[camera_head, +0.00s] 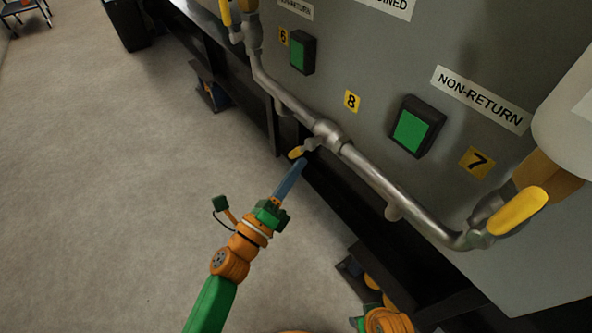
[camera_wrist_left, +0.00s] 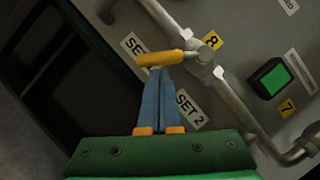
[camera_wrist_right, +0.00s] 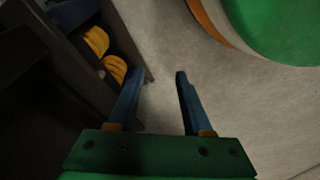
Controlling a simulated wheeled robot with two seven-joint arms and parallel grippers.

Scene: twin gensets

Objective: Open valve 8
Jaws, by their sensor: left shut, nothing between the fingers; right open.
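The valve 8 handle (camera_head: 297,153) is a short yellow lever on the grey pipe, below the yellow "8" label (camera_head: 352,101). In the left wrist view the yellow handle (camera_wrist_left: 160,58) lies across the tips of my left gripper (camera_wrist_left: 160,72). My left gripper (camera_head: 303,163) is shut with nothing between its blue fingers, its tips at the handle; I cannot tell for sure whether they touch. The valve body (camera_head: 327,130) sits on the pipe. My right gripper (camera_wrist_right: 158,82) is open and empty, low over the floor in the right wrist view.
The grey pipe (camera_head: 375,180) runs along the grey cabinet (camera_head: 430,60). Yellow handle 7 (camera_head: 517,212) is at the right, and another yellow handle (camera_head: 225,12) is at top left. Green-faced boxes (camera_head: 412,130) are on the panel. Open floor (camera_head: 110,170) lies at left.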

